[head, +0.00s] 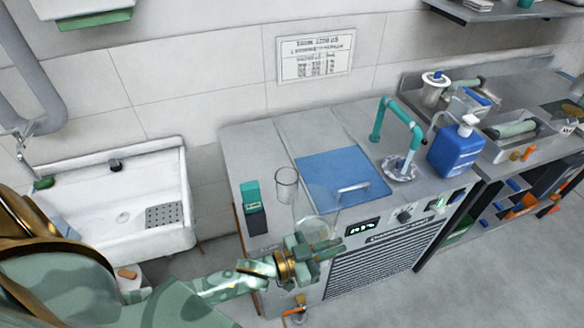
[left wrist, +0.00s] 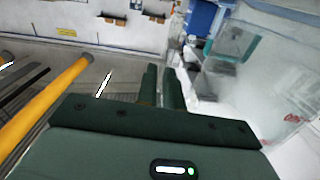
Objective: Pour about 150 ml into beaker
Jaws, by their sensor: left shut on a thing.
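My left gripper (head: 318,248) is in front of the counter's front edge in the head view, its fingers shut on a large clear glass vessel (head: 316,212). The vessel looks about upright; I cannot make out any liquid in it. A smaller clear glass beaker (head: 287,186) stands on the counter, behind and slightly left of the held vessel, and seems apart from it. In the left wrist view my left gripper's dark green fingers (left wrist: 163,88) point away, and a big blurred clear surface fills the right side. My right gripper is out of view.
A teal-and-black device (head: 252,196) stands to the left. A teal tap (head: 398,122) and blue pump bottle (head: 456,146) stand to the right. A white sink (head: 125,205) is far left.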

